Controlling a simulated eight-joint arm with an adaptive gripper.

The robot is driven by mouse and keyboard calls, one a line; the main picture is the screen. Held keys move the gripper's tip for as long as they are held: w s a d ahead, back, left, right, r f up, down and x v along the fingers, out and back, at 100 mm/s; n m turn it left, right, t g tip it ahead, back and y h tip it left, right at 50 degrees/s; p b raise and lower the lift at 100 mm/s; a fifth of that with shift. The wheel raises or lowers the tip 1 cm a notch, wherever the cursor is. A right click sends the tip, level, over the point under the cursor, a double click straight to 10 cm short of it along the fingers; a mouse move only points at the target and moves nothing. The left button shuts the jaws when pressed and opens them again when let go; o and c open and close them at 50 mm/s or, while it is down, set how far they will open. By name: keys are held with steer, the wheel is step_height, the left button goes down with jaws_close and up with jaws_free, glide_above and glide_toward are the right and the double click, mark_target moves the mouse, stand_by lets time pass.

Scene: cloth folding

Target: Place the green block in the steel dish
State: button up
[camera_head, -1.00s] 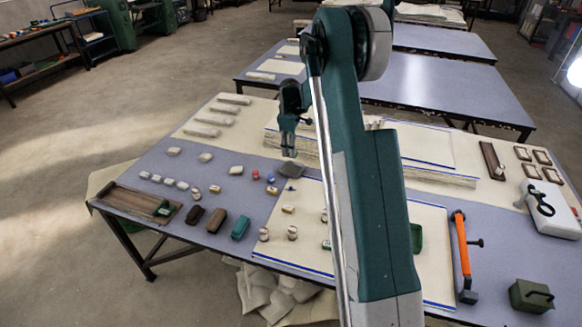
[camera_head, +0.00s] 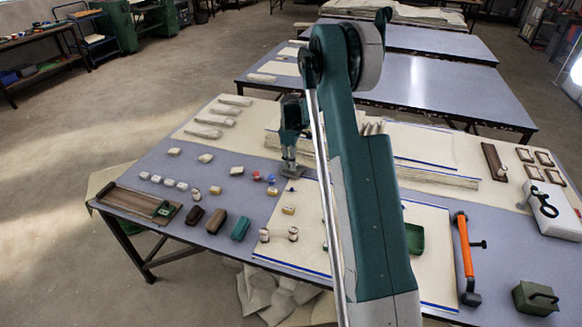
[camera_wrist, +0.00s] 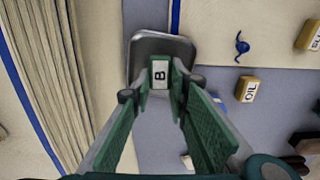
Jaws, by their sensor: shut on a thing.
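The steel dish (camera_head: 295,173) is a small grey square tray on the table, partly covered by my gripper (camera_head: 289,163). In the wrist view the dish (camera_wrist: 162,44) lies directly beyond my fingertips (camera_wrist: 160,84). My gripper is shut on a small block (camera_wrist: 159,73) with a white label marked "B". The block appears over the near part of the dish; its sides are mostly hidden by the green fingers. I cannot tell whether the block touches the dish floor.
An "OIL" block (camera_wrist: 249,89) and a blue piece (camera_wrist: 242,45) lie right of the dish. A stack of cloth (camera_wrist: 45,80) stands at left. Several small blocks, a dark green block (camera_head: 241,228) and a wooden tray (camera_head: 133,203) lie on the table's left side.

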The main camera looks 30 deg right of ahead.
steer(key=shift+f, duration=1.1)
steer(key=shift+f, duration=0.15)
steer(key=o, duration=0.7)
steer(key=shift+o, duration=0.2)
step_height(320, 180, up, 12)
steer(key=p, duration=0.1)
steer(key=shift+r+p, duration=0.2)
steer(key=shift+p, duration=0.15)
